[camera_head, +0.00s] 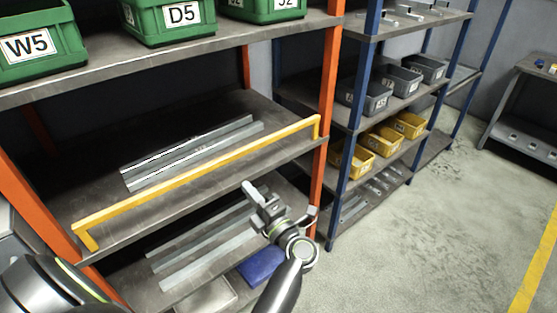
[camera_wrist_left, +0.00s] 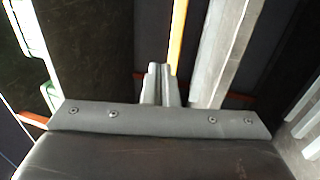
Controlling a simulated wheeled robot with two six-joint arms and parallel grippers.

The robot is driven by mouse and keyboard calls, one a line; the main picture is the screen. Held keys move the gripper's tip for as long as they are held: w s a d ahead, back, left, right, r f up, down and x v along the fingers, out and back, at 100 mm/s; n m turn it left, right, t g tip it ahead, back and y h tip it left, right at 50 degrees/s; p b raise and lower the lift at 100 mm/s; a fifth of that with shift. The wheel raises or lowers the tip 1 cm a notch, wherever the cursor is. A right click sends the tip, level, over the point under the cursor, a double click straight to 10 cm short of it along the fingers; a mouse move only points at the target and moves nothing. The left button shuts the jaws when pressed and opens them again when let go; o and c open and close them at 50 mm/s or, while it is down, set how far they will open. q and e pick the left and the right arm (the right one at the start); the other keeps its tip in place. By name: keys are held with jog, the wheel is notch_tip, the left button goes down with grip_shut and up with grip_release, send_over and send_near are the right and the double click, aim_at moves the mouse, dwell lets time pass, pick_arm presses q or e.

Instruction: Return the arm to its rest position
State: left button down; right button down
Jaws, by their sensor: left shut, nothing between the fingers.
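My left gripper (camera_head: 251,190) is in the middle of the head view, in front of the orange-framed rack. It is near the right end of the yellow rail and looks close to it, but I cannot tell the exact gap. In the left wrist view its fingers (camera_wrist_left: 158,72) are together with nothing between them. The rest of my left arm comes up from the bottom of the head view. My right gripper is in neither view.
The rack's middle shelf (camera_head: 90,208) has a yellow front rail (camera_head: 200,178) and galvanized brackets (camera_head: 190,152). More brackets (camera_head: 208,248) and a blue bin (camera_head: 260,266) are below. Green bins (camera_head: 178,18) stand above. A blue-framed rack stands right. Floor (camera_head: 450,220) at right is clear.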

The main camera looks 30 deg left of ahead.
pick_arm(q)
jog(key=d+f+m+t+h, duration=0.35)
jog(key=f+m+h, duration=0.35)
jog(key=f+m, duration=0.5)
jog(key=d+f+m+t+h, duration=0.2)
jog(key=f+m+t+h, duration=0.35)
jog(key=f+m, duration=0.55)
jog(key=s+d+f+m+g+h, duration=0.15)
jog(key=s+f+g+h, duration=0.35)
jog(key=f, duration=0.8)
jog(key=s+a+f+m+g, duration=0.2)
jog(key=s+f+m+g, duration=0.2)
jog(key=s+f, duration=1.05)
jog(key=s+a+f+g, duration=0.1)
jog(key=s+g, duration=0.1)
jog(key=s, duration=0.5)
jog(key=s+a+f+m+g, duration=0.1)
jog(key=s+f+g, duration=0.1)
jog(key=s, duration=0.5)
jog(key=s+a+f+m+g, duration=0.1)
jog(key=s+g, duration=0.1)
jog(key=s, duration=0.5)
jog(key=shift+s+a+f+g, duration=0.2)
jog(key=shift+a+g, duration=0.05)
jog(key=shift+g, duration=0.15)
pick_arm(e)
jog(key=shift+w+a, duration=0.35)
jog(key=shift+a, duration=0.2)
pick_arm(q)
jog(key=shift+h, duration=0.25)
